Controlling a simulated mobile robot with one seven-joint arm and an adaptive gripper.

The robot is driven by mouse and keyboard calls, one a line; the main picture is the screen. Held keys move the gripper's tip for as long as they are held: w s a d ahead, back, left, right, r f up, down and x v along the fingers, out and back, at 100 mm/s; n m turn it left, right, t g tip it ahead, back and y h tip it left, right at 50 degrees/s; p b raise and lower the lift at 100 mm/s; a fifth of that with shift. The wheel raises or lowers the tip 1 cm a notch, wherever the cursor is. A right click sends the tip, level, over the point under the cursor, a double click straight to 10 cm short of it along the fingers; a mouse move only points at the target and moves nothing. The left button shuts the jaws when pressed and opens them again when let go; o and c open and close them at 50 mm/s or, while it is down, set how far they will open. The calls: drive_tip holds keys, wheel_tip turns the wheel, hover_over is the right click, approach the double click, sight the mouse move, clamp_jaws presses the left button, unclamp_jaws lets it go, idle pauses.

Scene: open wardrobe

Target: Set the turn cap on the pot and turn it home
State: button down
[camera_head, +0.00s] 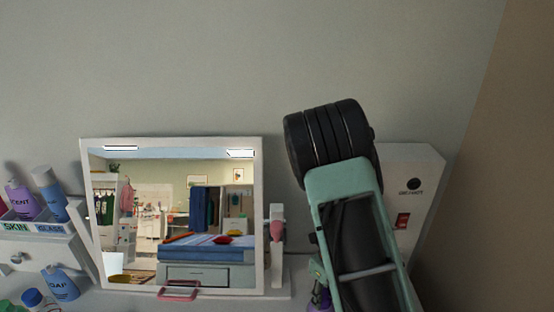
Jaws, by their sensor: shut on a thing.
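My arm (345,200) rises at the right of centre. Its black joint is at the top and its pale green link runs down out of the bottom edge. My gripper cannot be seen in this view, nor can whatever it holds. I cannot make out the pot or the turn cap. A small green and purple thing (318,292) shows at the bottom, just left of my arm and partly cut off; I cannot tell what it is.
A white-framed mirror (254,190) with a pink handle (178,296) stands left of my arm. A white box (412,170) with a red switch (402,220) is partly behind my arm. Labelled bottles (50,195) crowd the left.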

drive_tip(key=m+p, duration=0.3)
drive_tip(key=m, duration=0.1)
drive_tip(key=shift+r+m, duration=0.1)
drive_tip(key=shift+m, duration=0.3)
drive_tip(key=m, duration=0.2)
drive_tip(key=shift+m, duration=0.3)
drive_tip(key=c, duration=1.4)
unclamp_jaws()
drive_tip(key=n+b, duration=0.1)
drive_tip(key=n, duration=0.4)
drive_tip(key=shift+f, duration=0.2)
drive_tip(key=n+b, duration=0.1)
drive_tip(key=n, duration=0.3)
drive_tip(key=shift+b, duration=0.4)
drive_tip(key=n+b, duration=0.1)
drive_tip(key=n, duration=0.3)
drive_tip(key=shift+n+b, duration=0.3)
drive_tip(key=shift+n, duration=0.1)
drive_tip(key=n+b, duration=0.1)
drive_tip(key=n, duration=0.2)
drive_tip(key=shift+r, duration=0.1)
